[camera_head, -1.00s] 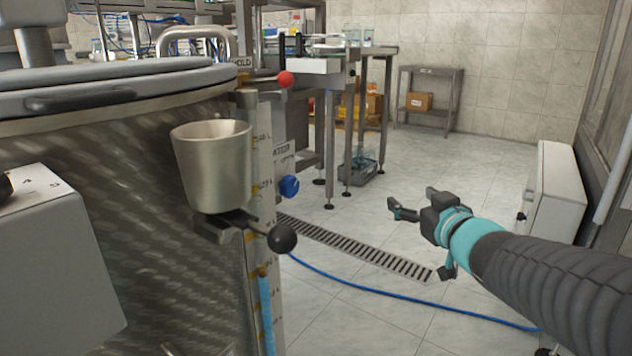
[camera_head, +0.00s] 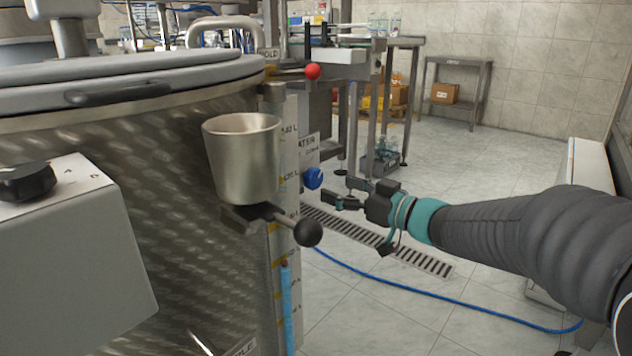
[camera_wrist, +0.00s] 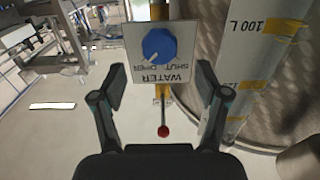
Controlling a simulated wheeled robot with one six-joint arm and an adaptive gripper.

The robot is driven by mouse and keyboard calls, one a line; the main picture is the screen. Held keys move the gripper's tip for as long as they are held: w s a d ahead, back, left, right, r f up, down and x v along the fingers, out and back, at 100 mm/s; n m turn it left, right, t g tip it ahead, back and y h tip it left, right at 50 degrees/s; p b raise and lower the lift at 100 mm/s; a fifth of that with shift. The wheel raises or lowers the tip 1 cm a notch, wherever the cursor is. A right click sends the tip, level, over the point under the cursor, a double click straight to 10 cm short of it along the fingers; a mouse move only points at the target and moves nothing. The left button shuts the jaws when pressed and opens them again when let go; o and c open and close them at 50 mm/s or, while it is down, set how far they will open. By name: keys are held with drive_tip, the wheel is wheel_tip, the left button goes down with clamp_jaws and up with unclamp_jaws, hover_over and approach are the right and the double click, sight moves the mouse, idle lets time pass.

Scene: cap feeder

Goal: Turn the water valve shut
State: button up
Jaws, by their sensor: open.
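The water valve is a blue knob (camera_head: 313,178) on the side of the steel tank column in the head view. In the wrist view the blue knob (camera_wrist: 159,46) sits on a white plate (camera_wrist: 183,67) lettered WATER, SHUT and OPEN, which appears upside down. The knob's white pointer mark is directed to its lower left, toward the OPEN lettering. My gripper (camera_head: 346,193) is open and empty, just right of the knob in the head view. In the wrist view my gripper (camera_wrist: 160,97) has its fingers spread either side below the knob, apart from it.
A metal cup (camera_head: 243,160) and a black ball-ended lever (camera_head: 307,232) stick out from the tank (camera_head: 150,150), left of my gripper. A red-ball lever (camera_head: 312,72) is above the knob. A blue hose (camera_head: 430,298) crosses the floor by a drain grate (camera_head: 420,260).

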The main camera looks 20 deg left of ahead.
sight(317, 180)
drive_tip(key=x, duration=0.7)
drive_tip(key=c, duration=1.2)
